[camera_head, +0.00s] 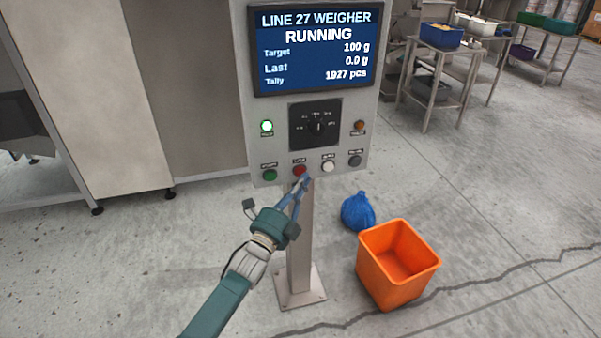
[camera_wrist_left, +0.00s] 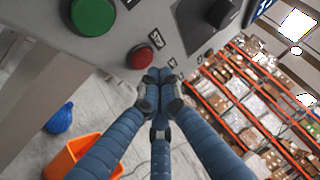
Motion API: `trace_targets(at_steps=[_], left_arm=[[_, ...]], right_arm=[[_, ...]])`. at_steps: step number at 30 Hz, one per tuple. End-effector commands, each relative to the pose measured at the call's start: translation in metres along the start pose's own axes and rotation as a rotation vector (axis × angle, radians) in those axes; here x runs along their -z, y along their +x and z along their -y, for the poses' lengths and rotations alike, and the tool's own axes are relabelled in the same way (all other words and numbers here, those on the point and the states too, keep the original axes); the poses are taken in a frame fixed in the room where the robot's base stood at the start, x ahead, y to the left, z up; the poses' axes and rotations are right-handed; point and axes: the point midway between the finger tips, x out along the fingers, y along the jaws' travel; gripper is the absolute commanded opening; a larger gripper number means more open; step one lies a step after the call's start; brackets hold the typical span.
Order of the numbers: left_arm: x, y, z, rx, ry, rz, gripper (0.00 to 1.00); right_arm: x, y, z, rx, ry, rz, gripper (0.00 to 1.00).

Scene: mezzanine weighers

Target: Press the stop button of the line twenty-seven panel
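The line 27 panel (camera_head: 242,100) stands on a post, and its screen (camera_head: 317,50) reads RUNNING. Along its lower edge are a green button (camera_head: 270,175), a red button (camera_head: 299,170), a white button (camera_head: 328,167) and a dark button (camera_head: 355,161). The red button also shows in the left wrist view (camera_wrist_left: 140,57). My left gripper (camera_head: 306,178) has its blue fingers together and empty, with the tips just below and beside the red button. In the left wrist view its tips (camera_wrist_left: 157,76) are close to the button; contact cannot be told. My right gripper is not in view.
A green lamp (camera_head: 267,127) is lit on the panel, beside a rotary knob (camera_head: 316,126). An orange bin (camera_head: 398,262) and a blue bag (camera_head: 357,211) are on the floor right of the post. Steel tables (camera_head: 440,70) stand behind.

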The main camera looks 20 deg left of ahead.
Motion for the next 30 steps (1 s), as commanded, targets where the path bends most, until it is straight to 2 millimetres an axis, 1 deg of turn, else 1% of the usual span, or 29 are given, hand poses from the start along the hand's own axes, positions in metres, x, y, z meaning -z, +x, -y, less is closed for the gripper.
trace_targets(at_steps=[8,15,30], left_arm=[[-0.0005,0.0006,-0.0005,0.0,0.0,0.0,0.0],[-0.0054,0.0056,-0.0026,0.0,0.001,0.0,0.0],[-0.0066,0.0069,-0.0026,0.0,0.0,0.0,0.0]], right_arm=[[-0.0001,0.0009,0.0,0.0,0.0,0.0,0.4],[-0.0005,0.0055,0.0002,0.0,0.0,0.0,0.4],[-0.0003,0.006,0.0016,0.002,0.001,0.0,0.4]])
